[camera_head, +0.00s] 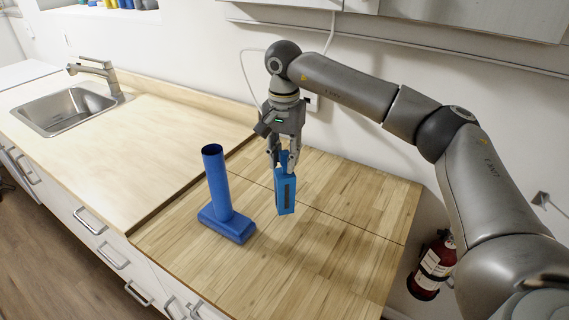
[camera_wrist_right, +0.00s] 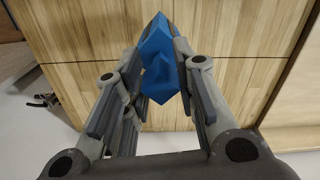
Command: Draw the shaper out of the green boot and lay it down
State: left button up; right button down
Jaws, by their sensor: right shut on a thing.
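The boot (camera_head: 217,188) looks blue here, not green. It stands upright on the wooden worktop as a tall round shaft on a block-like foot, with its dark open top showing. My right gripper (camera_head: 284,158) is shut on the blue shaper (camera_head: 286,193), which hangs upright below the fingers to the right of the boot, apart from it. The shaper seems to be just above the worktop; any gap is hard to tell. In the wrist view the shaper (camera_wrist_right: 160,75) sits between both fingers. My left gripper is not in view.
The wooden worktop (camera_head: 330,240) is bare to the right of and in front of the boot. A lighter counter with a sink (camera_head: 75,108) and tap (camera_head: 98,70) lies to the left. A fire extinguisher (camera_head: 432,268) hangs beyond the worktop's right edge.

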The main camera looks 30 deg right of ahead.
aim_at(284, 169)
jog(key=f+p, duration=0.2)
jog(key=f, duration=0.1)
jog(key=shift+w+d+f, duration=0.1)
jog(key=shift+w+d, duration=0.1)
jog(key=shift+w, duration=0.15)
jog(key=shift+f, duration=0.45)
jog(key=shift+f, duration=0.1)
jog(key=c, duration=1.2)
grip_release()
jog(key=shift+o, duration=0.2)
